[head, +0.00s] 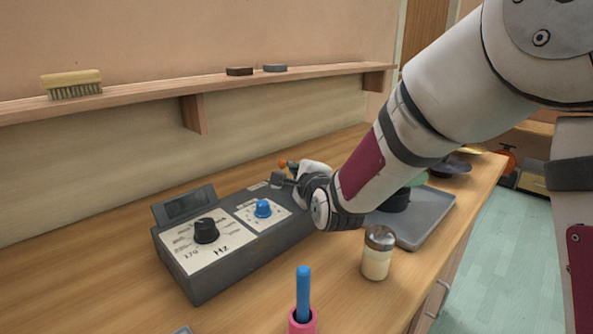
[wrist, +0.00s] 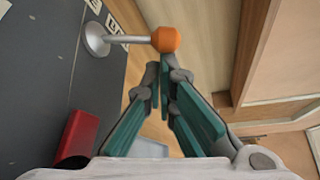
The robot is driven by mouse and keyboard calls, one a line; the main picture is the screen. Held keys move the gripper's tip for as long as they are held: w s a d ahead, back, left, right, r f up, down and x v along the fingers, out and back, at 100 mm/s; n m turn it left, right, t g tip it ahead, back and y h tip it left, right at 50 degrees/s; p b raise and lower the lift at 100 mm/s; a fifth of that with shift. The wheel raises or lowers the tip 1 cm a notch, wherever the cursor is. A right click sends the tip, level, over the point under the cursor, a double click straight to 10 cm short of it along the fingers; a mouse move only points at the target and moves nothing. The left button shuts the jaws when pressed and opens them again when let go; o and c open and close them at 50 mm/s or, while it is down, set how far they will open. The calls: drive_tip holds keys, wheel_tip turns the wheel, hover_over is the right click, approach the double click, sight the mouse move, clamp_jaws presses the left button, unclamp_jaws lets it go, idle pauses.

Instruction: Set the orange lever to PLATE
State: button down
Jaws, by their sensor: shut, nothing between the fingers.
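The orange lever is an orange ball (wrist: 166,38) on a silver stem, rising from a round silver base on the dark grey control box (head: 215,278). In the wrist view, the fingertips of my gripper (wrist: 164,75) are together with nothing between them, just below the ball; I cannot tell whether they touch it. In the head view, the orange ball (head: 283,163) shows at the far end of the box, beside my wrist, which hides much of that end. Pale labels with dark marks lie near the lever base, but I cannot read PLATE on them.
The box carries a black Hz knob (head: 206,231) and a blue knob (head: 263,208). A shaker jar (head: 377,254), a blue-handled tool in a pink holder (head: 303,294) and a grey tray (head: 421,226) stand nearby. A wall shelf (head: 150,103) runs behind.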

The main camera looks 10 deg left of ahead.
drive_tip(key=shift+s+a+n+b, duration=0.1)
drive_tip(key=shift+n+b, duration=0.2)
drive_tip(key=shift+b, duration=0.4)
drive_tip(key=n+t+b, duration=0.1)
drive_tip(key=b, duration=0.2)
drive_tip(key=shift+s+a+r, duration=0.1)
drive_tip(key=shift+s+a, duration=0.1)
drive_tip(key=b, duration=0.1)
drive_tip(key=n+t+b, duration=0.1)
drive_tip(key=b, duration=0.1)
drive_tip(key=n+b, duration=0.1)
drive_tip(key=shift+s+a+r, duration=0.25)
drive_tip(key=shift+s+a, duration=0.05)
drive_tip(key=shift+s, duration=0.1)
drive_tip(key=shift+s+a+r+b, duration=0.1)
drive_tip(key=shift+s+r+b, duration=0.1)
drive_tip(key=shift+r+b, duration=0.25)
drive_tip(key=shift+f, duration=0.1)
